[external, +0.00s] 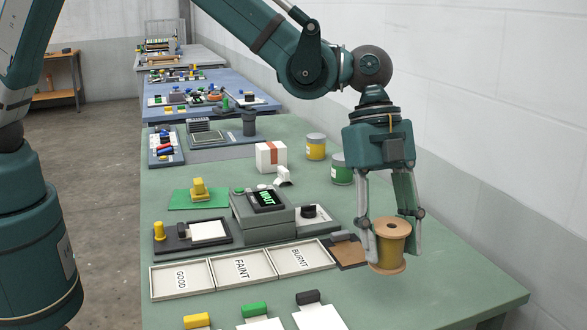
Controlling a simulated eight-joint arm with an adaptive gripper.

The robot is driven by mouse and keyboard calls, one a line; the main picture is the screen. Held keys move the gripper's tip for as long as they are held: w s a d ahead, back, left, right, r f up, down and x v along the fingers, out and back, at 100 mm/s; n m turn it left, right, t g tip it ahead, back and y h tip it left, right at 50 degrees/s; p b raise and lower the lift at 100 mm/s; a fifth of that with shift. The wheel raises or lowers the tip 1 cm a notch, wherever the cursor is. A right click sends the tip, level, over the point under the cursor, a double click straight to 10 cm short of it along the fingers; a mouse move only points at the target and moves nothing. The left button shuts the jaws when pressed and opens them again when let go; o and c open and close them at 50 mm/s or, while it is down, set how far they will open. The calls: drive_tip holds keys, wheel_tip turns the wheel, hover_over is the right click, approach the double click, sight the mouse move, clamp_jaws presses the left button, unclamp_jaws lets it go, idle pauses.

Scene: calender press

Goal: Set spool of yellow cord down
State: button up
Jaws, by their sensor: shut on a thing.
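The spool of yellow cord (391,247) has wooden end discs and stands upright at the right side of the green table. My gripper (393,235) points down from above, with its fingers on both sides of the spool, shut on it. The spool's lower disc is close to the table top (450,285); I cannot tell whether it touches. Part of the cord is hidden behind the fingers.
A brown pad (349,252) lies just left of the spool. Trays marked GOOD (181,277), FAINT (243,267) and BURNT (302,258) are further left. A press showing WAIT (264,210) stands behind them. Yellow (316,147) and green (341,170) cans stand behind. Table right of the spool is clear.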

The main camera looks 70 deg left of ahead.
drive_tip(key=shift+f, duration=3.15)
drive_tip(key=shift+f, duration=1.85)
drive_tip(key=shift+f+b, duration=0.25)
drive_tip(key=shift+b, duration=0.2)
drive_tip(key=o, duration=0.9)
drive_tip(key=shift+r, duration=0.1)
drive_tip(key=shift+r, duration=0.1)
drive_tip(key=shift+p+v, duration=0.5)
drive_tip(key=shift+v, duration=5.55)
